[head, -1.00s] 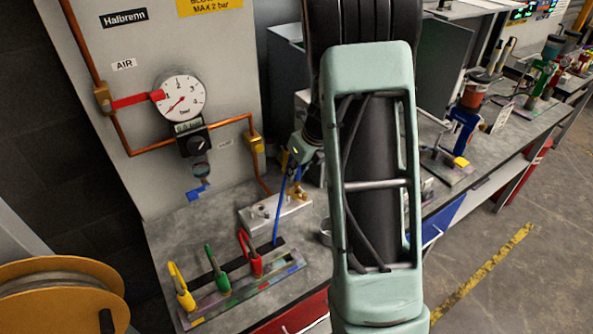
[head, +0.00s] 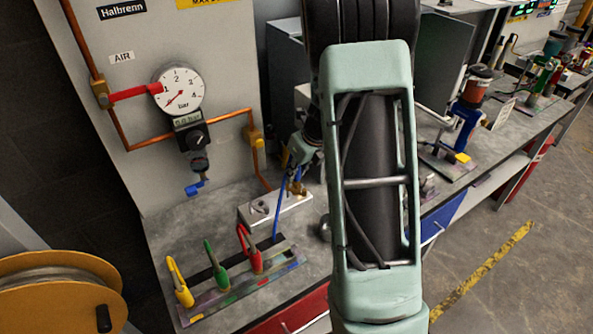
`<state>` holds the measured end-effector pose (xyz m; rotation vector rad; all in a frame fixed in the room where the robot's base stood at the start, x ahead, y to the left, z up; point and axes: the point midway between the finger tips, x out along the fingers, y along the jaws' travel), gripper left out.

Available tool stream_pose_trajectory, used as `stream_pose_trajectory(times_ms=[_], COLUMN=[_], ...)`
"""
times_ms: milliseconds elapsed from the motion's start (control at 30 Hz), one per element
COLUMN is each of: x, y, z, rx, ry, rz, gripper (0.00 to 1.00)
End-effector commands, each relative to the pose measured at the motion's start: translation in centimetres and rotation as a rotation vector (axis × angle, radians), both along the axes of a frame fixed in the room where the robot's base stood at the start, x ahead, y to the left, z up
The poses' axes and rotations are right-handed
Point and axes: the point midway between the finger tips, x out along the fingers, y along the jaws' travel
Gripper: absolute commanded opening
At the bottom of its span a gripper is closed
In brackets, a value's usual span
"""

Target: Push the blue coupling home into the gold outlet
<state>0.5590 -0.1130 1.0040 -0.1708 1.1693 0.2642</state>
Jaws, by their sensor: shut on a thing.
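The gold outlet (head: 298,188) stands on the pale block on the bench, partly hidden by my gripper. My gripper (head: 297,168) is shut, reaching down from behind my forearm, just above the outlet. A blue hose (head: 277,212) hangs from the jaws past the left side of the outlet. The blue coupling is mostly hidden in the jaws. I cannot tell whether it touches the outlet or sits in it.
The pale block (head: 247,216) also carries a silver port. In front stands a rack (head: 225,290) with yellow, green and red handled fittings. A panel behind carries a gauge (head: 179,90) and copper pipes. My forearm covers the bench right of the block.

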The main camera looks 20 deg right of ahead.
Motion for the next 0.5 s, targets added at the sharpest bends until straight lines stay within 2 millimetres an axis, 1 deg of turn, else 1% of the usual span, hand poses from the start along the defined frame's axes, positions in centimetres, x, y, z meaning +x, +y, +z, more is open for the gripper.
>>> stream_pose_trajectory(times_ms=[500], x=[0.0], y=[0.0], z=[-1.2], rx=[0.0], ry=[0.0], rz=[0.0], gripper=[0.0])
